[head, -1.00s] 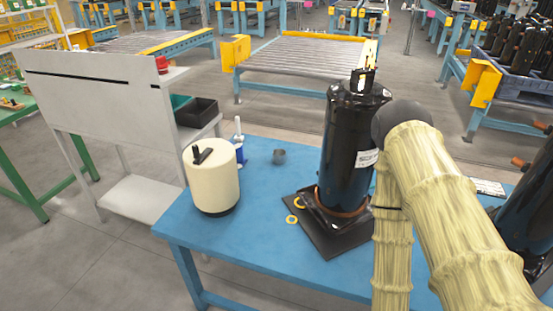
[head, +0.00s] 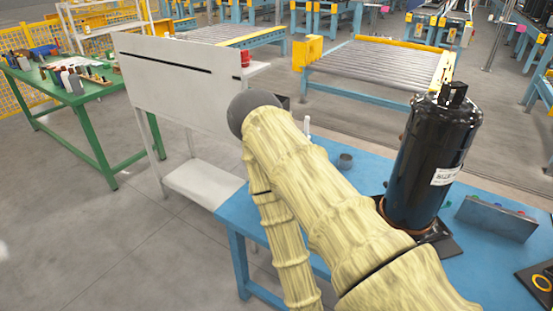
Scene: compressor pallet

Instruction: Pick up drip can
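A small dark grey can (head: 346,161), likely the drip can, stands upright on the blue table (head: 467,278) in the head view. It is left of the tall black compressor (head: 431,160) and near the table's far edge. Nothing is touching it. My arm, in a pale yellow sleeve, crosses the picture in front and to the left of the can. My gripper is not visible, so its state and its distance from the can do not show.
The compressor stands on a dark mat. A grey metal block (head: 496,218) lies right of it. A white bottle tip (head: 307,125) shows behind my arm. A white shelf stand (head: 182,85) is at the left; a roller conveyor (head: 385,65) is behind.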

